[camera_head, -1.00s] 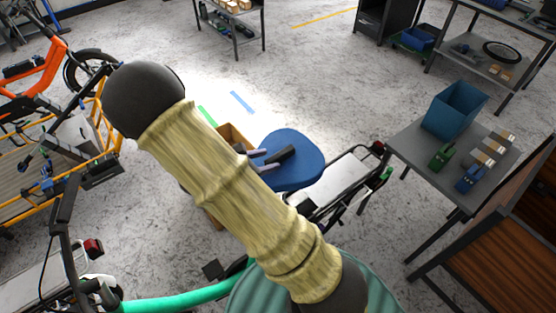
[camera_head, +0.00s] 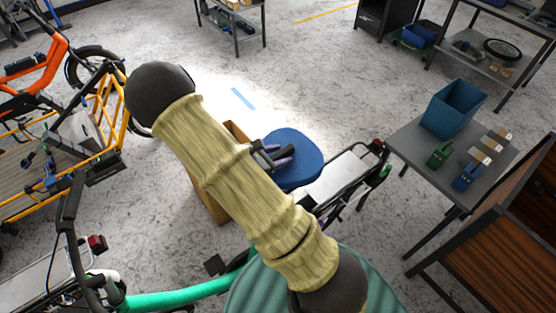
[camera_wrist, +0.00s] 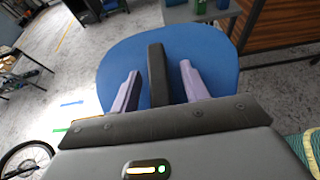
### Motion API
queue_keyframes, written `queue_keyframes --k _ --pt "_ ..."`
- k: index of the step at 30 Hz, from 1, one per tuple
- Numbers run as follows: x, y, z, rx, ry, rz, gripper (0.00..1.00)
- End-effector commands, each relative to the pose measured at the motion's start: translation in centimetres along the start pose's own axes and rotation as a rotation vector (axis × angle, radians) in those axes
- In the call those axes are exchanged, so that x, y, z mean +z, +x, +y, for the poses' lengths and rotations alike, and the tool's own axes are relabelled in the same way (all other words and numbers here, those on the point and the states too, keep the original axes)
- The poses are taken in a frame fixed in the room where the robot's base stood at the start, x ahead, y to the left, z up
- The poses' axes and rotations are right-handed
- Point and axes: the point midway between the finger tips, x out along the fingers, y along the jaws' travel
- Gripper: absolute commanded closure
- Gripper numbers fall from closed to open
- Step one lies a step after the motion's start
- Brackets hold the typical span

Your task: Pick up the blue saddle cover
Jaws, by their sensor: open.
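A broad, rounded blue piece that fits the blue saddle cover (camera_head: 305,161) lies flat beside the bike's rear rack in the head view. It fills the upper middle of the wrist view (camera_wrist: 215,62). A dark upright bar (camera_wrist: 156,72) stands out on its top; I cannot tell whether it is fixed to the cover. My gripper (camera_head: 277,155) is open over the cover. In the wrist view its two lavender fingers (camera_wrist: 158,84) lie on either side of the bar, with gaps on both sides. My arm hides the cover's left part in the head view.
A grey table (camera_head: 404,140) at right bears a blue bin (camera_head: 455,107) and small green and blue items. A bike's rear rack (camera_head: 338,178) is close to the cover's lower right. A cardboard-coloured box (camera_head: 209,199) is partly behind my arm. Open floor lies beyond.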

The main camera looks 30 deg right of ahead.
Motion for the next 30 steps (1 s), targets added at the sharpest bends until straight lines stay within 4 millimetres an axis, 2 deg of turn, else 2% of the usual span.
queue_keyframes --k 6,12,13,23,30 --pt "0.1 0.1 -0.1 -0.003 0.001 0.0 0.56" --pt "0.1 0.1 -0.1 -0.002 0.0 0.0 0.96" --pt "0.1 0.1 -0.1 -0.002 0.0 0.0 1.0" --pt "0.2 -0.1 0.0 0.0 0.0 -0.001 1.0" --pt "1.9 -0.9 0.1 0.004 0.003 -0.001 1.0"
